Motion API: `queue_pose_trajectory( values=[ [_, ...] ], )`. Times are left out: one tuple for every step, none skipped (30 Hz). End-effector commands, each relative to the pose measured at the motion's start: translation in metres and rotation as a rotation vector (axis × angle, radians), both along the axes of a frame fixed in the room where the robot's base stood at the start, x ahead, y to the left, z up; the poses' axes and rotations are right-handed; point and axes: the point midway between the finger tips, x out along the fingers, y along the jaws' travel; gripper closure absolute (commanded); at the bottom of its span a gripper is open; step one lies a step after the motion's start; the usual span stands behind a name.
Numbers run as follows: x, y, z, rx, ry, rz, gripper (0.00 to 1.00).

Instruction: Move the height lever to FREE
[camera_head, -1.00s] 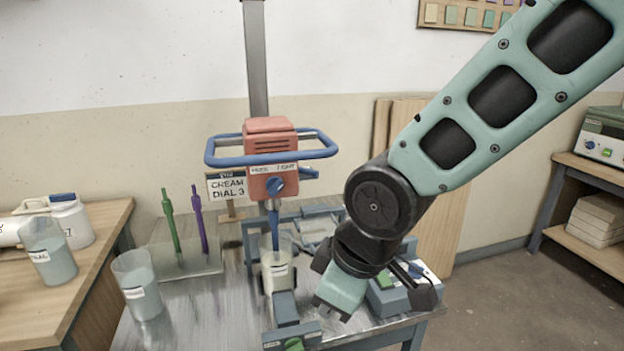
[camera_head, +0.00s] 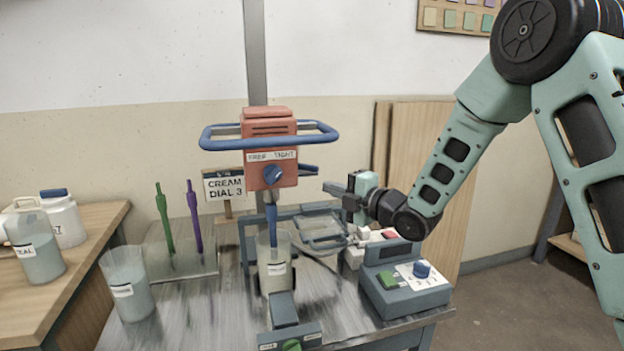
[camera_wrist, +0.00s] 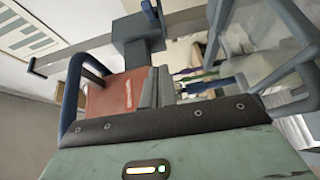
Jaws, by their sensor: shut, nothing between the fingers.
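The orange mixer head (camera_head: 270,150) hangs on a tall grey column. Its front has a label reading FREE on the left and TIGHT on the right. A round blue control (camera_head: 272,175) sits under that label; its exact setting is too small to tell. A dark blue bar (camera_head: 308,169) sticks out at the head's right side. My gripper (camera_head: 334,190) is shut and empty, right of the head and a little below that bar, apparently apart from it. In the wrist view, the orange head (camera_wrist: 118,98) shows just beyond my gripper's fingers (camera_wrist: 157,86).
A blue guard handle (camera_head: 325,132) loops around the head. Below stand a clear beaker (camera_head: 274,262) under the shaft and a grey control box (camera_head: 405,290) with a green button and blue dial. Green (camera_head: 164,220) and purple (camera_head: 194,215) tools stand left. Open air lies right of the head.

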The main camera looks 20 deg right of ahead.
Motion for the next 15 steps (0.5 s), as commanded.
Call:
queue_pose_trajectory(
  values=[
    [0.0009, -0.0023, -0.0011, -0.004, -0.018, 0.003, 1.00],
    [0.0011, -0.0032, -0.0006, -0.007, -0.027, 0.005, 1.00],
    [0.0012, -0.0038, 0.0000, -0.010, -0.034, 0.006, 1.00],
    [0.0012, -0.0040, 0.0004, -0.011, -0.038, 0.007, 1.00],
    [0.0013, -0.0041, 0.0006, -0.010, -0.039, 0.007, 1.00],
    [0.0013, -0.0041, 0.0008, -0.011, -0.039, 0.007, 1.00],
    [0.0013, -0.0040, 0.0009, -0.010, -0.039, 0.007, 1.00],
    [0.0012, -0.0040, 0.0009, -0.011, -0.038, 0.007, 1.00],
    [0.0012, -0.0040, 0.0009, -0.011, -0.038, 0.007, 1.00],
    [0.0012, -0.0040, 0.0008, -0.010, -0.038, 0.006, 1.00],
    [0.0012, -0.0040, 0.0008, -0.010, -0.038, 0.006, 1.00],
    [0.0013, -0.0038, 0.0008, -0.010, -0.038, 0.006, 1.00],
    [0.0017, -0.0036, 0.0009, -0.010, -0.038, 0.006, 1.00],
    [0.0023, -0.0031, 0.0009, -0.010, -0.036, 0.006, 1.00],
    [0.0039, -0.0020, 0.0009, -0.010, -0.036, 0.007, 1.00]
  ],
)
